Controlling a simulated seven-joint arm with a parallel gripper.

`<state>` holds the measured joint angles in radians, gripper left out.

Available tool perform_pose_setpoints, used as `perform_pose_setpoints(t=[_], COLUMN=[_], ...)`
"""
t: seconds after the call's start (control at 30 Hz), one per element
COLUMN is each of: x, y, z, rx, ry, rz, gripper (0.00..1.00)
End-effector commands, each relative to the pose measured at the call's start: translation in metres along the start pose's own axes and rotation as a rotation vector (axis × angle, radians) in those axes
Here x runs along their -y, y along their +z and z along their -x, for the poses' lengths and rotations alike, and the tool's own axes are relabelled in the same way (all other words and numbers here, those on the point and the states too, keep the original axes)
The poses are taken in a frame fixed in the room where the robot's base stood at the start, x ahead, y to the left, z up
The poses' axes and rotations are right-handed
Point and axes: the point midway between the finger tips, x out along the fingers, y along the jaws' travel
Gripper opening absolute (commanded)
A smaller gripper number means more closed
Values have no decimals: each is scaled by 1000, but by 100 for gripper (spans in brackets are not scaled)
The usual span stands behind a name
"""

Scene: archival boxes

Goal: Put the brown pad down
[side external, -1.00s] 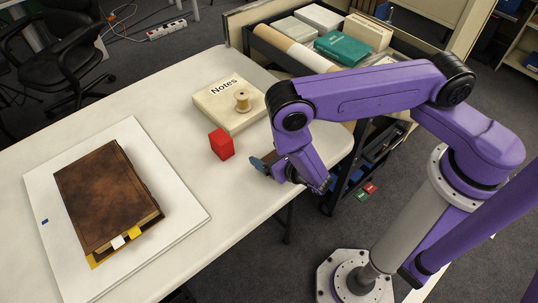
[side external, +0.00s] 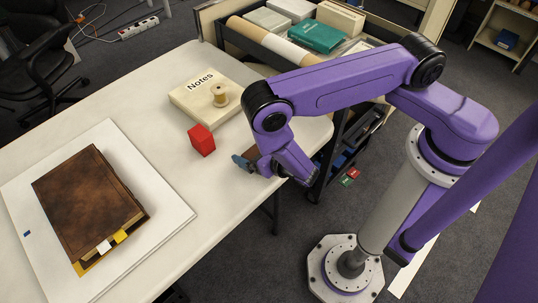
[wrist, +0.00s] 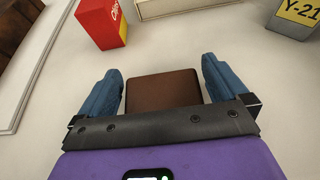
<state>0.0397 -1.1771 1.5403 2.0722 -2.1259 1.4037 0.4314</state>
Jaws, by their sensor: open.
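The brown pad (wrist: 162,92) lies between the two blue fingers of my gripper (wrist: 162,66) in the wrist view, seemingly on the white table. The fingers are open, one on each side of the pad, with narrow gaps. In the side external view, my gripper (side external: 247,163) is low over the table near its right edge. Only a sliver of the pad (side external: 252,152) shows there; the fingers and wrist hide the rest. Whether its underside fully touches the table cannot be seen.
A red block (side external: 201,140) stands left of my gripper. Behind it, a cream "Notes" box (side external: 190,97) carries a spool (side external: 220,96). A brown book (side external: 88,203) lies on a white board (side external: 165,218) at left. A grey box labelled Y-21 (wrist: 290,27) shows in the wrist view.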

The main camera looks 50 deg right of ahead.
Motion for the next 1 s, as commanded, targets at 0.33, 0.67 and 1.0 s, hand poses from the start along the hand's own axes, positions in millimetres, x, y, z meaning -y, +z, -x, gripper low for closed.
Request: perform_pose_setpoints(t=[0.33, 0.67, 1.0], x=[-2, 0, 3], y=[0, 0, 29], z=[70, 104, 108], rx=[1, 2, 44], ry=[9, 1, -85], rz=[7, 1, -110], gripper=[100, 100, 100])
